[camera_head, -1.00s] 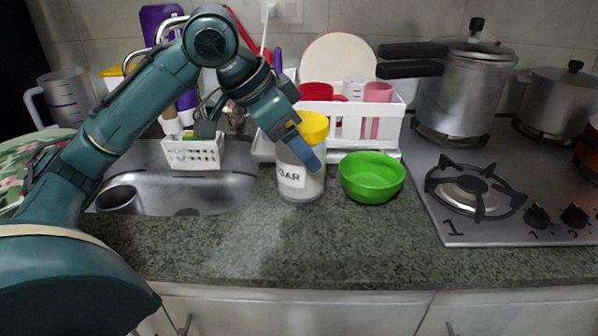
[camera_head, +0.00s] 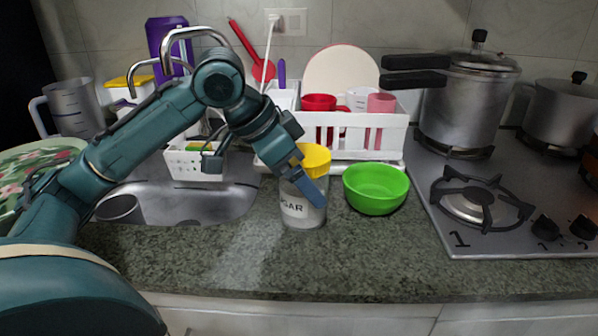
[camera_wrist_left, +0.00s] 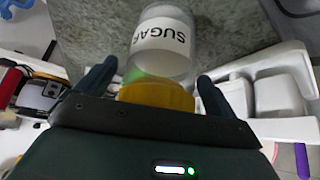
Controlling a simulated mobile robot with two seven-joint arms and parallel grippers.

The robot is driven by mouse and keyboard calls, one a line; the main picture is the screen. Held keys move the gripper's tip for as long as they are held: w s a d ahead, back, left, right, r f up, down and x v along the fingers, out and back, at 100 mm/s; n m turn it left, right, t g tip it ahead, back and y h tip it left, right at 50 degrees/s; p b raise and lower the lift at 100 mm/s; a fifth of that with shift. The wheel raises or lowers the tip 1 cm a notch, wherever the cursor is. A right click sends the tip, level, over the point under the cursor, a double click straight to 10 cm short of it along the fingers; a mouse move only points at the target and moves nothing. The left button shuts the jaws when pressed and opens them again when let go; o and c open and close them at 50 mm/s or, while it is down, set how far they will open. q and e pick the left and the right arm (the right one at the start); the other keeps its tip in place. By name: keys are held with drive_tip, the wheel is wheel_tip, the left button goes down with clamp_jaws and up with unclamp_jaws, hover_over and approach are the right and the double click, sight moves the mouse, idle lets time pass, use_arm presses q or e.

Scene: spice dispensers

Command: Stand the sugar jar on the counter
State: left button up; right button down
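The sugar jar (camera_head: 303,208) is a clear-grey jar with a yellow lid and a white label, partly hidden by my gripper. It looks about upright over the counter (camera_head: 240,262), left of the green bowl. I cannot tell whether its base touches the counter. My left gripper (camera_head: 309,183) reaches it from the upper left, one blue finger crossing its front. In the left wrist view the fingers (camera_wrist_left: 155,80) lie close on both sides of the yellow lid (camera_wrist_left: 158,96), with the label "SUGAR" beyond. My right gripper is out of view.
A green bowl (camera_head: 375,189) stands just right of the jar. Behind is a white dish rack (camera_head: 345,136) with cups. The sink (camera_head: 235,196) lies left, the gas hob (camera_head: 470,220) right. The counter in front of the jar is clear.

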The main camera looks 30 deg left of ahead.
use_arm(q)
drive_tip(key=shift+r, duration=0.1)
drive_tip(key=p+v, duration=0.2)
drive_tip(key=v, duration=1)
idle(0.4)
